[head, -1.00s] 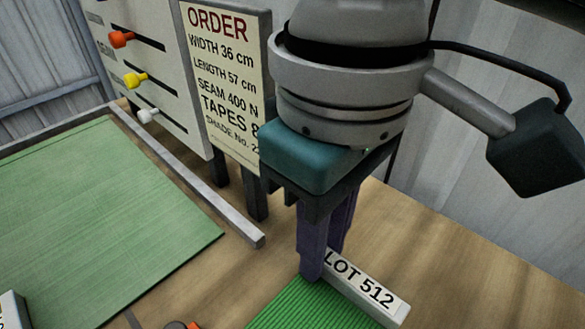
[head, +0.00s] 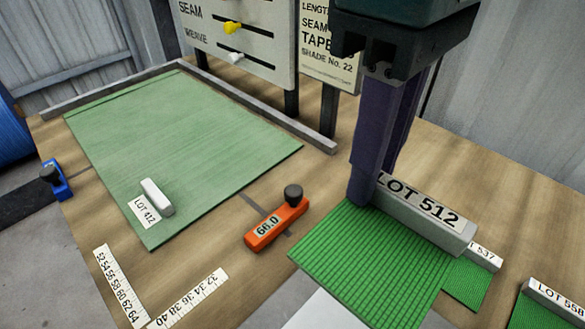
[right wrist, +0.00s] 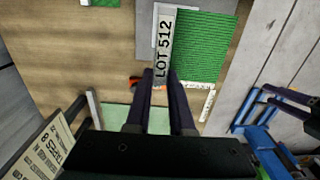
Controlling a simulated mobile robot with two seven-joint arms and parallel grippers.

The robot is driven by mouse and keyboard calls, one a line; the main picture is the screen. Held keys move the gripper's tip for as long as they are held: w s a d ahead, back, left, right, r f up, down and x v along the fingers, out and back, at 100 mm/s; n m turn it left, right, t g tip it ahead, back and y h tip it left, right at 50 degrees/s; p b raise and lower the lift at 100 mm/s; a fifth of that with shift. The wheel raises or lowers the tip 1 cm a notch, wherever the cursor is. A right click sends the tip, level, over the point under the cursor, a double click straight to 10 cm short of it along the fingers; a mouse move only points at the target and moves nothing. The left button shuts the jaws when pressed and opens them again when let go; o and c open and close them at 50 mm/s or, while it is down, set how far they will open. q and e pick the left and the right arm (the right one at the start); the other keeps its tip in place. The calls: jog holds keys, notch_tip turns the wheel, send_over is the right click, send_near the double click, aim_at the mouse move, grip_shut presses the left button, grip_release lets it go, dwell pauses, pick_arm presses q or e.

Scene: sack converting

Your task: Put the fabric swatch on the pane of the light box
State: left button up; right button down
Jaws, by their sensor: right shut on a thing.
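The green ribbed fabric swatch (head: 372,262) hangs from or lies beside a grey bar marked LOT 512 (head: 440,228). The swatch also shows in the right wrist view (right wrist: 207,45). My right gripper (head: 375,190) points down and is shut on the left end of this bar; the right wrist view shows the bar between its fingers (right wrist: 160,78). I cannot tell whether the swatch touches what is under it. A white flat surface (head: 328,312), partly under the swatch at the bottom edge, may be the light box pane.
A large green cloth (head: 190,150) with a LOT 412 weight (head: 157,197) lies at the left. An orange 66.0 block (head: 277,222) stands near the swatch. More green swatches (head: 465,284) lie at the right. A board with sliders (head: 235,45) stands behind.

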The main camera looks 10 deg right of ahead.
notch_tip(320, 180, down, 15)
jog(key=b, duration=0.3)
jog(key=shift+d+f, duration=0.1)
jog(key=shift+f+b, duration=0.45)
jog(key=shift+f, duration=1.85)
